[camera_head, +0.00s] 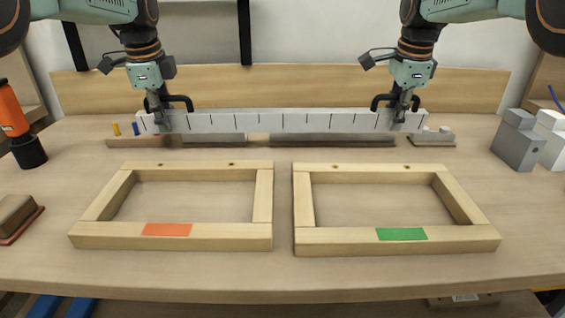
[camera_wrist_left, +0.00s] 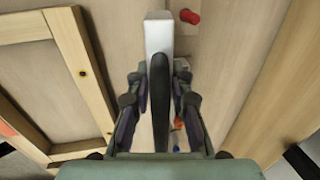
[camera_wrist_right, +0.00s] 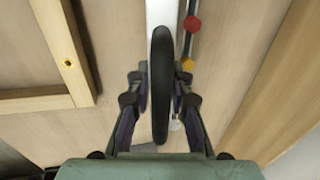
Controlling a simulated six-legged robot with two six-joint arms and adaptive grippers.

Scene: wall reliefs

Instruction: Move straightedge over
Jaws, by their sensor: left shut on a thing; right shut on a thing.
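The straightedge (camera_head: 280,122) is a long pale metal bar with dark tick marks, lying left to right near the back of the bench. My left gripper (camera_head: 163,108) is shut on a dark handle near its left end. My right gripper (camera_head: 398,106) is shut on a dark handle near its right end. The bar also shows in the left wrist view (camera_wrist_left: 159,38) and the right wrist view (camera_wrist_right: 161,12). Two wooden frames stand in front of it: one with an orange patch (camera_head: 172,243), one with a green patch (camera_head: 396,235). Whether the bar touches anything beneath is unclear.
Low grey rails (camera_head: 333,140) and small coloured pegs (camera_head: 126,129) sit just beneath and behind the bar. An orange-and-black bottle (camera_head: 14,124) and a brush-like block (camera_head: 17,217) stand at left. Grey blocks (camera_head: 517,140) stand at right. A wooden board (camera_head: 280,88) closes the back.

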